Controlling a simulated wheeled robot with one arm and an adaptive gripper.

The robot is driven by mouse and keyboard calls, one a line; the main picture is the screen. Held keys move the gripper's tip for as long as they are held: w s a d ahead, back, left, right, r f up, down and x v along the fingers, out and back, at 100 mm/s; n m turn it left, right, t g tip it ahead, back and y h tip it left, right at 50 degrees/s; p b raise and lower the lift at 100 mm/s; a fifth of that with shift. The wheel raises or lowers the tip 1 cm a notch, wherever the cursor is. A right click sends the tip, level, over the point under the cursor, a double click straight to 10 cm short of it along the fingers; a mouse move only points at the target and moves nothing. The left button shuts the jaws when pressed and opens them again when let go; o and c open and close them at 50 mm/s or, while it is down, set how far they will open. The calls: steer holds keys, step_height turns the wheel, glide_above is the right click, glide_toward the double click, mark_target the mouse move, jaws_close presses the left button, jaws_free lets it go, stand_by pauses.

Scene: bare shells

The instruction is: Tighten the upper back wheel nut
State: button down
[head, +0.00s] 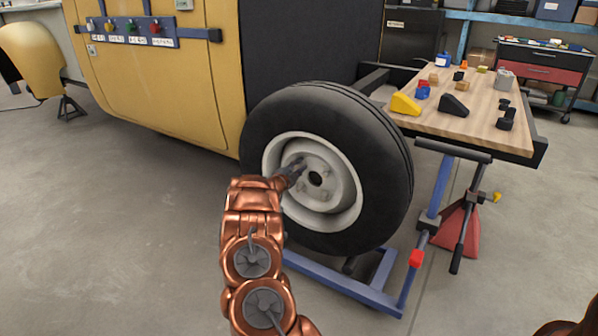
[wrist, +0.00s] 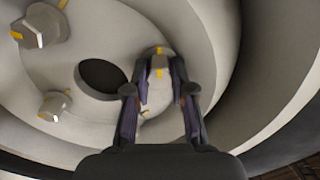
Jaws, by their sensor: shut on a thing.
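The wheel (head: 385,150) has a black tyre and a pale rim with a dark centre hole. My gripper (head: 299,163) reaches to the upper left of the hub in the head view, covering the nut there. In the wrist view my gripper (wrist: 159,68) has its two fingers closed on either side of a grey wheel nut (wrist: 158,56) with a yellow mark. Other grey nuts with yellow marks, one at the upper left (wrist: 40,26) and one lower down (wrist: 54,105), stand apart from the fingers.
A yellow vehicle body (head: 160,85) stands left of the wheel. A wooden-topped bench (head: 475,125) with coloured blocks is at the right, beside a blue frame (head: 345,287) and a red stand (head: 462,228).

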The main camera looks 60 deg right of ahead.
steer(key=m+b, duration=0.2)
steer(key=b, duration=0.1)
steer(key=f+m+b, duration=0.1)
steer(key=m+b, duration=0.2)
steer(key=shift+s+m, duration=0.1)
steer(key=shift+m, duration=0.2)
steer(key=m+b, duration=0.3)
steer(key=b, duration=0.1)
steer(key=shift+r+m+b, duration=0.2)
steer(key=shift+m+b, duration=0.4)
steer(key=shift+m, duration=0.8)
steer(key=c, duration=1)
jaws_free()
steer(key=shift+a, duration=0.15)
steer(key=shift+s+a, duration=0.15)
steer(key=shift+a, duration=5.7)
